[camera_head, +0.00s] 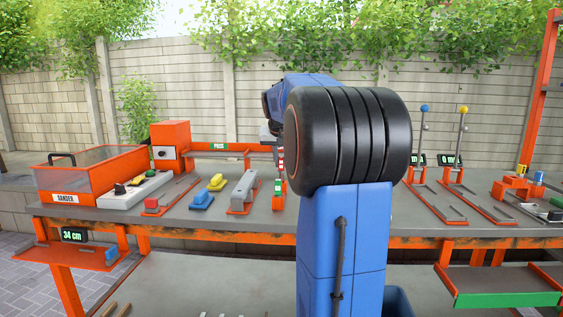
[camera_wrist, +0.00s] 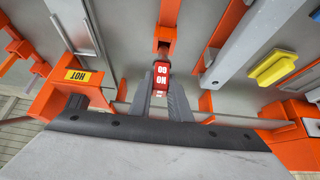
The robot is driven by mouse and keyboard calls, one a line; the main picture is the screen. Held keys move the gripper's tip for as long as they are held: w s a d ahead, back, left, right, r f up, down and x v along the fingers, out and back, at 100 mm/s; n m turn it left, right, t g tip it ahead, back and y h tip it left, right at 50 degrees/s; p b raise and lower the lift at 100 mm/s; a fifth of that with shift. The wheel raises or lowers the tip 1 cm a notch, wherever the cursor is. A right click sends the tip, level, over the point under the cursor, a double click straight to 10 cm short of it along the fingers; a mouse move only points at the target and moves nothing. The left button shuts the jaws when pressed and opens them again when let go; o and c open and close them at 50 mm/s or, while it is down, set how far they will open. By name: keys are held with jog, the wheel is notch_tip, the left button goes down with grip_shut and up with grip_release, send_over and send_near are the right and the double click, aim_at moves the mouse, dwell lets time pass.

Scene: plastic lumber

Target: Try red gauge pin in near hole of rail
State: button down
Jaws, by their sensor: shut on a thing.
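The red gauge pin (camera_wrist: 161,70), lettered "NO GO" in white, is between the two dark fingers of my gripper (camera_wrist: 160,88) in the wrist view. My gripper is shut on it. An orange block (camera_wrist: 167,37) lies just beyond the pin's red end; I cannot tell whether they touch. A grey bar (camera_head: 243,190), which looks like the rail, lies on an orange base on the bench. It also shows right of the pin in the wrist view (camera_wrist: 262,42), apart from it. My arm hides most of my gripper in the head view.
A yellow block (camera_head: 217,181) and a blue block (camera_head: 202,199) lie left of the bar. The orange sander box (camera_head: 66,197) stands at the bench's left. An orange part labelled "HOT" (camera_wrist: 57,97) is left of my gripper. Levers (camera_head: 424,140) stand at the right.

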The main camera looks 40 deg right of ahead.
aim_at(281, 167)
jog(key=shift+f, duration=2)
dwell(1.5)
dwell(1.1)
jog(key=c, duration=1.6)
grip_release()
jog(key=shift+o, duration=0.2)
jog(key=v, duration=1.7)
jog(key=shift+s+r, duration=0.15)
jog(key=shift+r, duration=0.05)
jog(key=shift+a, duration=0.1)
